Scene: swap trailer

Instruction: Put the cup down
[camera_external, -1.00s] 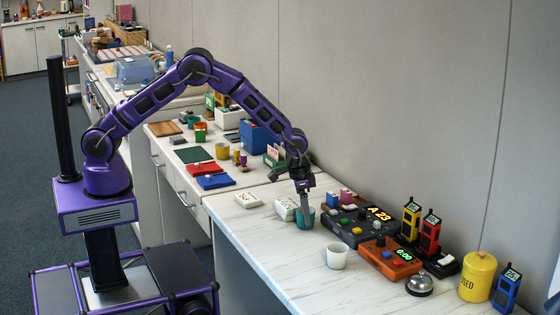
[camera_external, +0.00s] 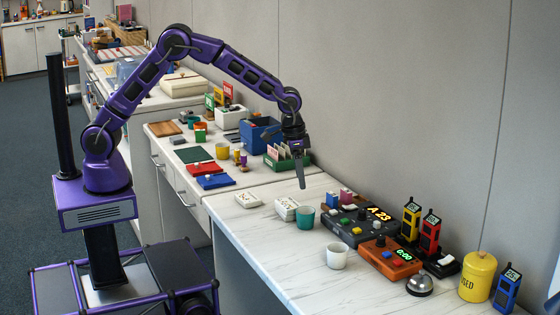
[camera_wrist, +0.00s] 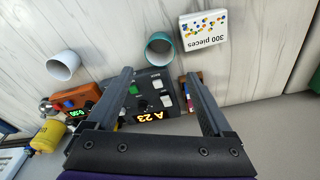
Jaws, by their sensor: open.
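A teal cup (camera_external: 305,218) stands upright on the white marbled counter (camera_external: 262,240), beside a small white box. The teal cup also shows in the wrist view (camera_wrist: 160,48), its open mouth visible. A white cup (camera_external: 337,256) stands nearer the counter's front edge; it shows in the wrist view too (camera_wrist: 64,66). My gripper (camera_external: 301,186) is above and apart from the teal cup, pointing down. In the wrist view the two fingers (camera_wrist: 158,76) are spread, with nothing held between them.
A white puzzle box (camera_wrist: 204,30) stands close beside the teal cup. A dark console (camera_external: 358,226) and an orange timer box (camera_external: 388,258) lie to the right. A silver bell (camera_external: 420,286) and a yellow canister (camera_external: 478,277) stand farther right. The wall runs behind.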

